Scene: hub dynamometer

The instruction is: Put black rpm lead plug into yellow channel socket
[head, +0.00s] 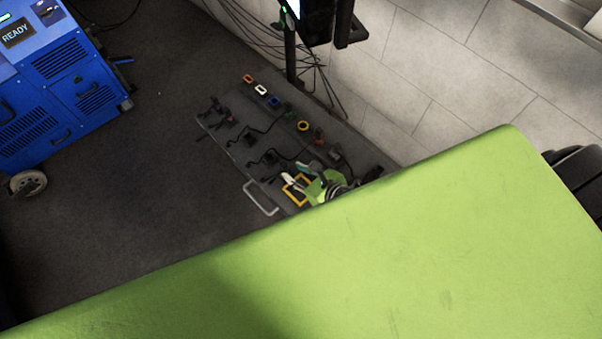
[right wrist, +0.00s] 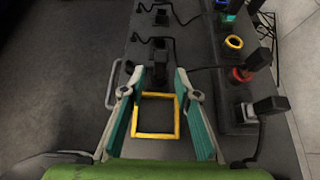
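My right gripper (head: 298,176) is low over the grey board (head: 232,112). In the right wrist view the same gripper (right wrist: 160,75) is open, with teal pads apart. A black plug (right wrist: 159,60) stands at the fingertips, between them in the picture; I cannot tell whether they touch it. I cannot tell for sure that it is the rpm lead plug. A yellow ring-shaped socket (right wrist: 234,42) is on the board to the right; it also shows in the head view (head: 303,126). No plug is seen in it. My left gripper is not in view.
A yellow square frame (right wrist: 137,135) lies between my fingers. Other black plugs with cables (right wrist: 161,17) stand along the board, and a red socket (right wrist: 240,75) is at right. A blue cabinet (head: 60,85) stands at far left. My green arm covers the lower head view.

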